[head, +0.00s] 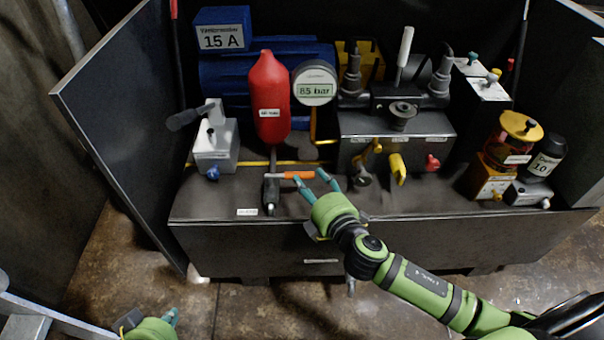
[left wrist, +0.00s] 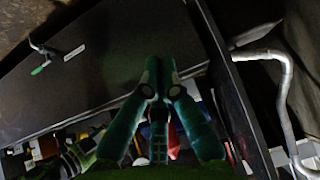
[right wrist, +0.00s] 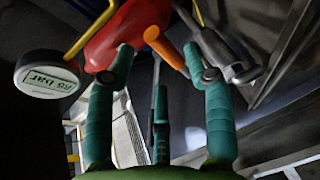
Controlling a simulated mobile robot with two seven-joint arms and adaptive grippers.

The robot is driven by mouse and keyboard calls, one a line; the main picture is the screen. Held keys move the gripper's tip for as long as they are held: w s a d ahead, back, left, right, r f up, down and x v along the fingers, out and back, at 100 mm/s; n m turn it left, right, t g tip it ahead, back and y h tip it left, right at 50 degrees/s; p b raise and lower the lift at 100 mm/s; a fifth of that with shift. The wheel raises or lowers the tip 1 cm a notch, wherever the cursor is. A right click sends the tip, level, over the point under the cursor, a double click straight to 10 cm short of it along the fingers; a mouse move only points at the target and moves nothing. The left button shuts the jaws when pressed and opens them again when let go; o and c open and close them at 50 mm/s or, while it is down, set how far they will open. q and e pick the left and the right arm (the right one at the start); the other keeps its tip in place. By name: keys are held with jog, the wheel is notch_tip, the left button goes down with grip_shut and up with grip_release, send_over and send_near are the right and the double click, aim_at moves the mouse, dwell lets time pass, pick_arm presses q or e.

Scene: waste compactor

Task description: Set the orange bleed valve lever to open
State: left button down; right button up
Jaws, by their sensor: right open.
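The orange bleed valve lever (head: 298,175) points right from its grey valve (head: 271,190), below the red cylinder, roughly crosswise to the valve's body in the head view. My right gripper (head: 310,176) is open at the lever's free end. In the right wrist view the orange lever (right wrist: 170,50) lies between the spread fingertips, nearer the right-hand one; I cannot tell whether they touch. My left gripper (head: 172,316) is low at the bottom left of the head view, away from the valve. In the left wrist view its fingertips (left wrist: 159,66) are close together with nothing visible between them.
The red cylinder (head: 268,95) and the 85 bar gauge (head: 315,84) stand behind the lever. A grey valve block (head: 395,135) with yellow and red handles is to the right. A grey device with a black handle (head: 213,145) is to the left. The front ledge is mostly clear.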

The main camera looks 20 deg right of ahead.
aim_at(304, 175)
jog(key=b+x, duration=0.1)
jog(key=x, duration=0.3)
jog(key=shift+w+f, duration=0.1)
jog(key=shift+w, duration=0.05)
pick_arm(q)
jog(key=w+d+r+t+h, duration=0.1)
jog(key=w+d+r+t, duration=0.1)
jog(key=w+r+t, duration=0.2)
jog(key=shift+w+d+r+m, duration=0.25)
jog(key=shift+w+r+m, duration=0.1)
jog(key=shift+r, duration=0.15)
pick_arm(e)
jog(key=shift+w, duration=0.45)
grip_shut()
